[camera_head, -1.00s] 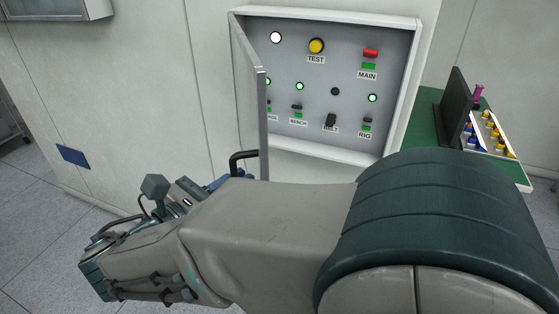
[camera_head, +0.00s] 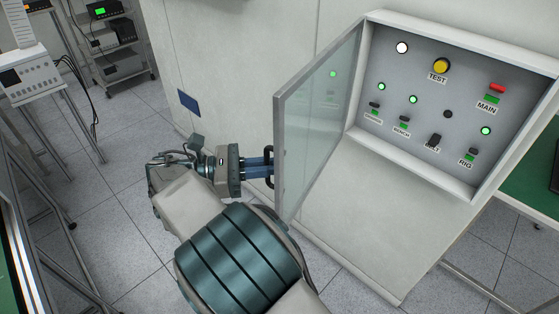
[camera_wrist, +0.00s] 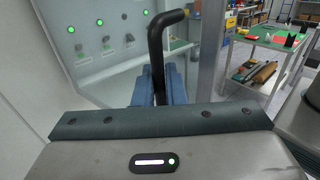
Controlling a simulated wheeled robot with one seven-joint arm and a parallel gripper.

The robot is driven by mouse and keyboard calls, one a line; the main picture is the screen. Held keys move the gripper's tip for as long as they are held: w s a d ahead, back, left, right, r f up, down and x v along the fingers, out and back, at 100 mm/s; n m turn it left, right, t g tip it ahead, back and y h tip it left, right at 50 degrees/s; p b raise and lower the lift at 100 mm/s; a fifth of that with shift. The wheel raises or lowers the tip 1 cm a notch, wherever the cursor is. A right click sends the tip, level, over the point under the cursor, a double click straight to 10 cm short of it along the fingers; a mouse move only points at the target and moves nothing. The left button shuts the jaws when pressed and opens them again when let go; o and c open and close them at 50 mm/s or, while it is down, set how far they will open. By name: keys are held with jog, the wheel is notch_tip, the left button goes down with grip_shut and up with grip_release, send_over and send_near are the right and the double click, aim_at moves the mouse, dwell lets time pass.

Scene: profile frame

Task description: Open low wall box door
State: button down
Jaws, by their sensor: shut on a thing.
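The low wall box (camera_head: 455,172) is on the wall at the right of the head view, with its inside panel of switches and lamps uncovered. Its glass door (camera_head: 318,120) is hinged on the box's left side and stands swung well out from the wall. My gripper (camera_head: 268,167) is at the door's free edge, its blue fingers shut on the black door handle (camera_head: 271,155). In the wrist view the handle (camera_wrist: 157,50) rises between the blue fingers (camera_wrist: 158,85), and the lit panel shows through the glass.
A green table (camera_head: 530,185) stands right of the box. At the left are a wheeled rack (camera_head: 115,45) and a white instrument on a stand (camera_head: 25,75). The wrist view shows another green table (camera_wrist: 272,60) with items. Tiled floor is clear left of my arm.

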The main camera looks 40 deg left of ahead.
jog(key=shift+s+a+m+g+h+p, duration=0.1)
jog(key=shift+a+m+g+h+p, duration=0.2)
jog(key=shift+a+p, duration=0.4)
jog(key=shift+s+a+m+g+h+p, duration=0.1)
jog(key=shift+a+m+g+h+p, duration=0.15)
jog(key=shift+a+p, duration=0.4)
jog(key=shift+a, duration=0.2)
jog(key=c, duration=1.6)
grip_release()
jog(key=shift+w, duration=0.15)
jog(key=shift+c, duration=0.2)
